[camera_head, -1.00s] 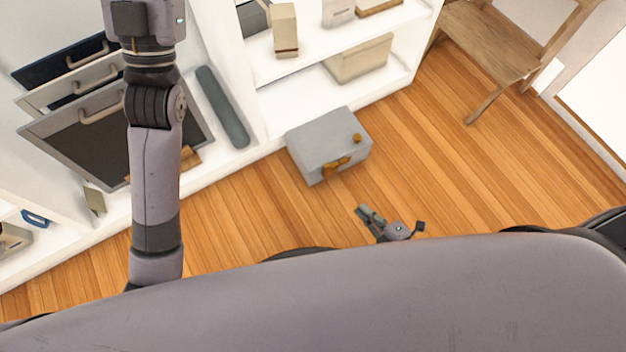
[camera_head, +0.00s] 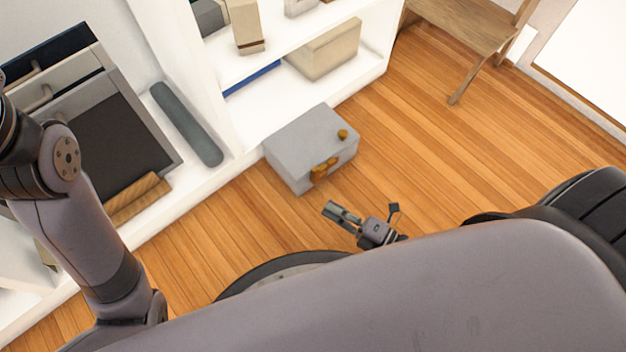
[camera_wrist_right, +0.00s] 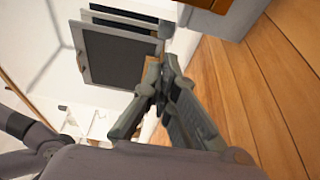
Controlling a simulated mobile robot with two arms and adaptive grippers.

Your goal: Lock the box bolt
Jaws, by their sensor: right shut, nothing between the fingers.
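A grey box (camera_head: 303,140) stands on the wooden floor in front of the white shelf. A brass-coloured bolt (camera_head: 324,170) is on its side facing me, and a small round brass knob (camera_head: 343,134) sits on its top near the right corner. Whether the bolt is slid across is too small to tell. My right gripper (camera_head: 328,208) is below the box in the head view, apart from it, shut and empty. In the right wrist view its fingers (camera_wrist_right: 163,72) meet at the tips. My left arm shows at the left; its gripper is out of view.
Open drawers (camera_head: 60,90) stand at the left, beside a grey-green roll (camera_head: 187,125). The white shelf (camera_head: 290,100) holds several boxes behind the grey box. A wooden chair (camera_head: 470,25) is at the upper right. The floor right of the box is clear.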

